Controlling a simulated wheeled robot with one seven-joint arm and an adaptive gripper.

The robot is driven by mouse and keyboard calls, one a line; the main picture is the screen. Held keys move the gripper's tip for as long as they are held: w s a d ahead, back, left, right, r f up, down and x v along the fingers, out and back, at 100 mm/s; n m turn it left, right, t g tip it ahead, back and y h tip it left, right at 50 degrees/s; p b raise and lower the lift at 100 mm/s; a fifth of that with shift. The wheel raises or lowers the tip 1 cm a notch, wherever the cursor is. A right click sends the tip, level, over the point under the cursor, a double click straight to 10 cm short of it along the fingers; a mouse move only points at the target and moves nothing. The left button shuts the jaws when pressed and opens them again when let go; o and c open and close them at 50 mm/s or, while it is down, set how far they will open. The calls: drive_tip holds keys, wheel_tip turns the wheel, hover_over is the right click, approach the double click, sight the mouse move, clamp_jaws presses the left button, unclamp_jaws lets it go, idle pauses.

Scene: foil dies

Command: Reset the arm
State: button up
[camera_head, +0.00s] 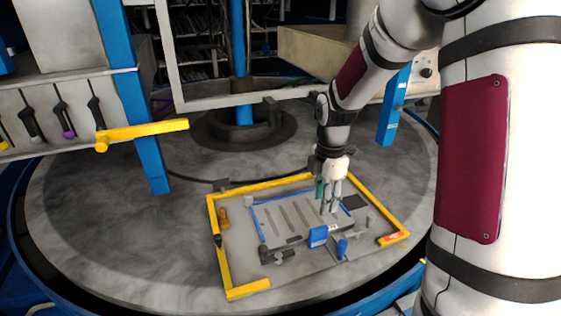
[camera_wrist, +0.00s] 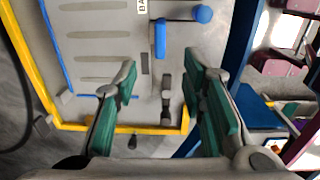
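My arm reaches in from the right in the head view. My gripper (camera_head: 329,204) points down over the right part of a grey slotted plate (camera_head: 272,222) with blue edging. In the wrist view my gripper (camera_wrist: 160,72) has its two teal-padded fingers wide apart, with nothing held between them. The plate (camera_wrist: 95,45) lies beyond the fingertips there. A dark grey clamp-like part (camera_wrist: 166,103) shows in the gap, apparently below the fingers. The exact height of the fingertips above the plate cannot be told.
A yellow frame (camera_head: 224,262) surrounds the plate on a round grey table (camera_head: 120,235). Blue blocks (camera_head: 318,236) stand at the plate's front edge. A yellow bar (camera_head: 150,130) juts out from a tool rack at the left. A light grey rail (camera_head: 225,99) crosses behind. The table's left side is clear.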

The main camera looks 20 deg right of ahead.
drive_tip(key=s+a+r+m+t+h+b, duration=0.1)
drive_tip(key=s+a+r+m, duration=0.1)
drive_tip(key=a+r+m, duration=0.3)
drive_tip(key=s+a+r+m+t+b, duration=0.1)
drive_tip(key=s+r+m+b, duration=0.15)
drive_tip(key=r, duration=0.35)
drive_tip(key=s+a+r+m+t+y+b, duration=0.1)
drive_tip(key=s+a+r+m+t, duration=0.2)
drive_tip(key=s+m, duration=0.7)
drive_tip(key=shift+s+a+r, duration=0.25)
drive_tip(key=shift+s+a, duration=0.1)
drive_tip(key=shift+a, duration=0.8)
drive_tip(key=shift+r+m, duration=0.1)
drive_tip(key=shift+m, duration=0.15)
